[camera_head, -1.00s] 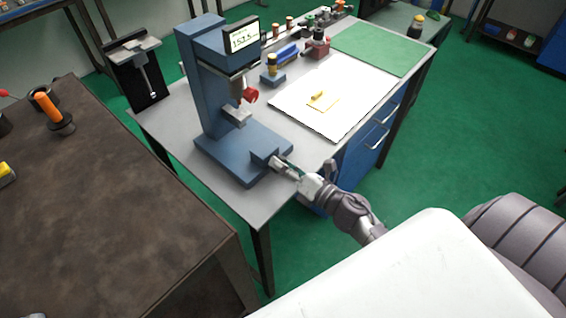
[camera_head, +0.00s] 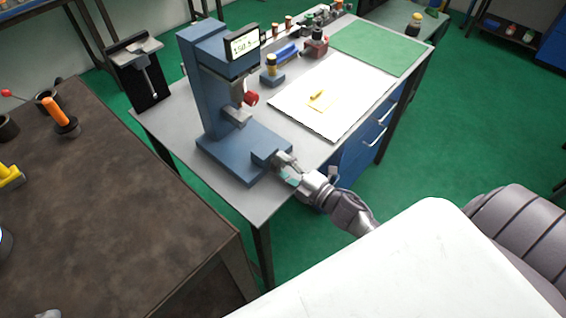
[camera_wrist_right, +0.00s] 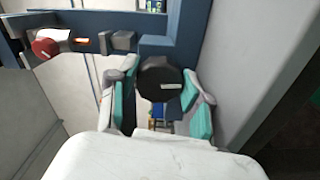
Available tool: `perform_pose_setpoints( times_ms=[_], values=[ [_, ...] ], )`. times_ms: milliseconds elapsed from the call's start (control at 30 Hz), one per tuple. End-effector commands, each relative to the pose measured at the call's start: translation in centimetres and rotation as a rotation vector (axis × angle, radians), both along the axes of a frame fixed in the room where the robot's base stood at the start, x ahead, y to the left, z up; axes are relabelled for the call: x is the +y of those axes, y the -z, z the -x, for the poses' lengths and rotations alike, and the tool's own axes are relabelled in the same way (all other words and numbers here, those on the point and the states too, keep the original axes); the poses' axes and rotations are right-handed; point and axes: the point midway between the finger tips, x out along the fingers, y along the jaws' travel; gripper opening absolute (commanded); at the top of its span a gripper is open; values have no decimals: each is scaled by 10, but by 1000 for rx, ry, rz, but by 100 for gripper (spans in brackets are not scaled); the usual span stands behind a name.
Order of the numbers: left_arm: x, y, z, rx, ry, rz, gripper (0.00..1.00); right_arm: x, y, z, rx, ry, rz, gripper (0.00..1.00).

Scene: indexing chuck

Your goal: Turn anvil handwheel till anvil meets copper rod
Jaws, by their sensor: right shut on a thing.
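The blue press-like machine (camera_head: 205,95) stands on the grey bench with a lit display (camera_head: 242,46). My right gripper (camera_head: 288,168) is at its front foot. In the right wrist view, the black round anvil handwheel (camera_wrist_right: 162,84) sits between the teal-padded fingers of my gripper (camera_wrist_right: 158,92), which is shut on it. In the head view the handwheel is mostly hidden by the gripper. A grey anvil block (camera_wrist_right: 122,41) and a small orange copper rod (camera_wrist_right: 83,40) show in the wrist view, seemingly with a narrow gap between them. A red knob (camera_wrist_right: 45,46) is beyond the rod.
A white mat (camera_head: 335,105) with a yellow piece (camera_head: 317,95) lies right of the machine. Several small items line the back of the bench. A brown table (camera_head: 100,205) is at the left. Green floor is free at the right.

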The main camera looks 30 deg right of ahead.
Motion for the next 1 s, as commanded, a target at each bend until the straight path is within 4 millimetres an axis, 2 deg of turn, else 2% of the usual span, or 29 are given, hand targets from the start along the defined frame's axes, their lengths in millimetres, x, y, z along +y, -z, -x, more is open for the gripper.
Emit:
perform_pose_setpoints(
  times_ms=[1000],
  values=[
    [0, -31, 0, 0, -1, 0, 74, 2, 3, 1, 320, 0, -909, 15]
  ],
)
